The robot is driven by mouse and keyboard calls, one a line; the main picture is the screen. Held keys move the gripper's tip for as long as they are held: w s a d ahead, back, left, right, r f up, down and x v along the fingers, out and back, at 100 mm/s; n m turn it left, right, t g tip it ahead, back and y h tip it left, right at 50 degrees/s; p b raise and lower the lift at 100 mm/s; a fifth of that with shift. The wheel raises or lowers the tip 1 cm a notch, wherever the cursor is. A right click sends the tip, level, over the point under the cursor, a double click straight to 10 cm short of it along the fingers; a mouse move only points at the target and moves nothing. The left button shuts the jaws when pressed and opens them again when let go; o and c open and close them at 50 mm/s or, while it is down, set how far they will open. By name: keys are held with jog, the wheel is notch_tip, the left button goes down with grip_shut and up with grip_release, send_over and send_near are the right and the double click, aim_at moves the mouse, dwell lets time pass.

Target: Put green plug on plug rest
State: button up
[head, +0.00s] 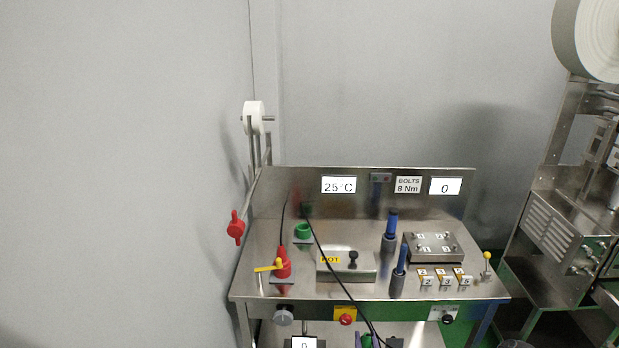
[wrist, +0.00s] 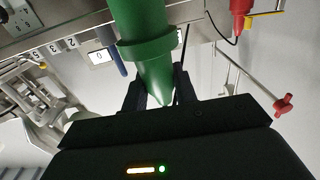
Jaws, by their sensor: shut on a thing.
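The green plug (wrist: 145,45) fills the top middle of the wrist view, with its narrow end toward my gripper. My gripper (wrist: 158,88) is shut on this plug, one dark finger on each side. In the head view a small part of the green plug (head: 366,341) shows at the bottom edge, in front of the bench, at the end of a black cable. A green socket (head: 303,231) stands empty at the bench's back left. I cannot tell any part as the plug rest.
A red plug (head: 283,263) with a yellow lever (head: 268,266) stands at the bench's left. A steel box marked HOT (head: 345,268), blue-handled tools (head: 391,226) and a bolted plate (head: 434,247) crowd the bench top. The black cable (head: 330,262) hangs across the bench front.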

jog(key=s+r+p, duration=0.4)
jog(key=r+p, duration=0.7)
jog(key=p, duration=0.6)
jog(key=shift+r, duration=0.25)
jog(key=shift+s, duration=0.1)
